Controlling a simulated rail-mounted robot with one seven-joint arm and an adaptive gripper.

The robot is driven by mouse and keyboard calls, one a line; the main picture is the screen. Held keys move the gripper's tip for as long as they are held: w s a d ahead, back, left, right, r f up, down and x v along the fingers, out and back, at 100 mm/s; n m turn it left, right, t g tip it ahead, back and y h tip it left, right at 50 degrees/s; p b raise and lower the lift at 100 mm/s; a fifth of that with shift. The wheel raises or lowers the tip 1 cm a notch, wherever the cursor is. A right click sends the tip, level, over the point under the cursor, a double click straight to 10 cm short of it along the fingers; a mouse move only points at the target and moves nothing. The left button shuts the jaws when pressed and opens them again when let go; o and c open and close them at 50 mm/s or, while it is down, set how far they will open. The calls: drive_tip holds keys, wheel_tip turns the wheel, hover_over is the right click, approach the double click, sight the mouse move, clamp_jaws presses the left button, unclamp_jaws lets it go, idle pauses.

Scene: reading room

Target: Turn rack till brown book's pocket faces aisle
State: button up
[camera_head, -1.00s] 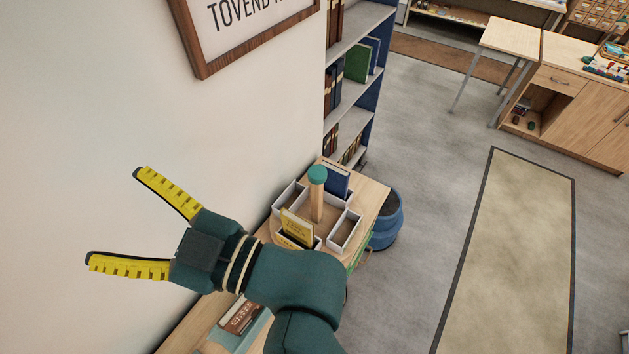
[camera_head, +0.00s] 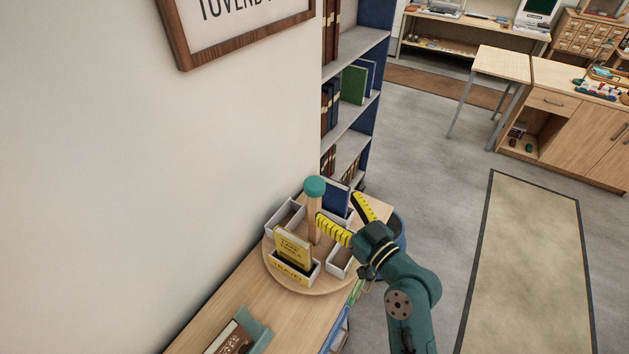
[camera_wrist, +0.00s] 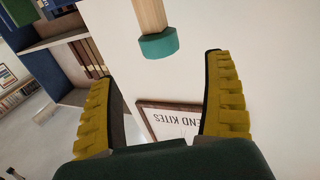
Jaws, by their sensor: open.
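The rack is a round wooden turntable (camera_head: 315,287) with white pockets around a wooden post with a teal knob (camera_head: 314,187). A yellow book (camera_head: 292,248) stands in the near pocket, labelled TRAVEL (camera_head: 290,272). A blue book (camera_head: 335,197) stands in the far pocket. The left pocket (camera_head: 284,217) shows no book. The right pocket (camera_head: 340,262) is partly hidden by my gripper (camera_head: 338,209). My gripper is open at the rack's right side. In the wrist view, the post (camera_wrist: 150,15) and knob appear beyond the open fingers. A brown book (camera_head: 228,338) lies in a teal holder, off the rack.
The rack stands on a wooden counter (camera_head: 255,310) against the wall. A shelf with books (camera_head: 352,85) stands behind it. A blue bin (camera_head: 400,238) is partly hidden behind my arm. The floor aisle with a beige rug (camera_head: 525,270) is clear to the right.

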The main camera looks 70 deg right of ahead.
sight(321, 191)
drive_tip(key=p+x, duration=0.1)
drive_tip(key=x, duration=0.8)
drive_tip(key=shift+w+d+p, duration=0.1)
drive_tip(key=shift+p, duration=0.2)
drive_tip(key=c, duration=1.3)
